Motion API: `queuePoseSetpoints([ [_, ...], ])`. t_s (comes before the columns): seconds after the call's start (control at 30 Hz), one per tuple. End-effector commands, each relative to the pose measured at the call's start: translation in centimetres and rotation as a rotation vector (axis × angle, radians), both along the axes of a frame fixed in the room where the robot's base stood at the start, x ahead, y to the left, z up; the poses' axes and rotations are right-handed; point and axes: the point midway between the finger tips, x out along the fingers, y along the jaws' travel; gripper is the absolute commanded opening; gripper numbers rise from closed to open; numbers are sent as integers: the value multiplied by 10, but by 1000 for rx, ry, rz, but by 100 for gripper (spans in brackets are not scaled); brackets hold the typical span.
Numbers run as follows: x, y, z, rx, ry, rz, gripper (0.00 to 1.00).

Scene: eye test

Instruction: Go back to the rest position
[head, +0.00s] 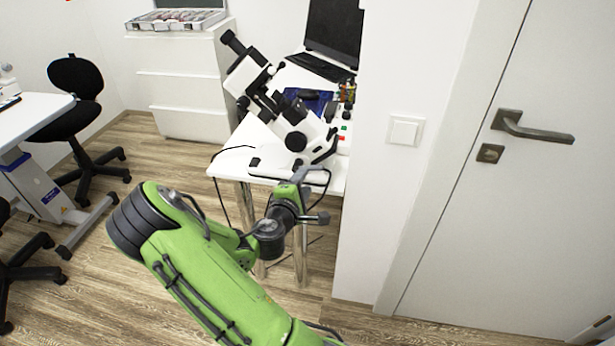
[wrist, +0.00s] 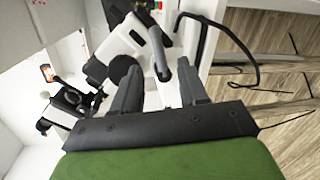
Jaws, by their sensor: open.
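My arm, green with black joints, reaches up from the bottom of the head view. My gripper (head: 300,175) is at its far end, in front of the front edge of a white table (head: 270,178). In the wrist view my gripper (wrist: 158,72) shows two grey fingers spread apart, with nothing held between them. A white and black microscope-like instrument (head: 300,130) stands on the table just beyond the gripper. Its body (wrist: 120,45) also shows close beyond the fingers in the wrist view. Whether the fingers touch anything is hard to tell.
A black laptop (head: 330,45) is at the table's back. A white wall with a light switch (head: 405,131) and a door with a handle (head: 530,128) stand at right. Drawers (head: 180,90), a black chair (head: 75,100) and another table (head: 30,120) are at left. Wooden floor is clear between.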

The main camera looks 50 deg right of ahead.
Motion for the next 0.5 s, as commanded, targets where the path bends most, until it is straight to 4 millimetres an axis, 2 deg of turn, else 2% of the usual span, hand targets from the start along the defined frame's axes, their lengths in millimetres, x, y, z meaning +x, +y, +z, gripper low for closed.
queuePoseSetpoints([
  [0.1,-2,7,2,-1,-1,0,43],
  [0.5,-3,6,2,-1,-1,-1,43],
])
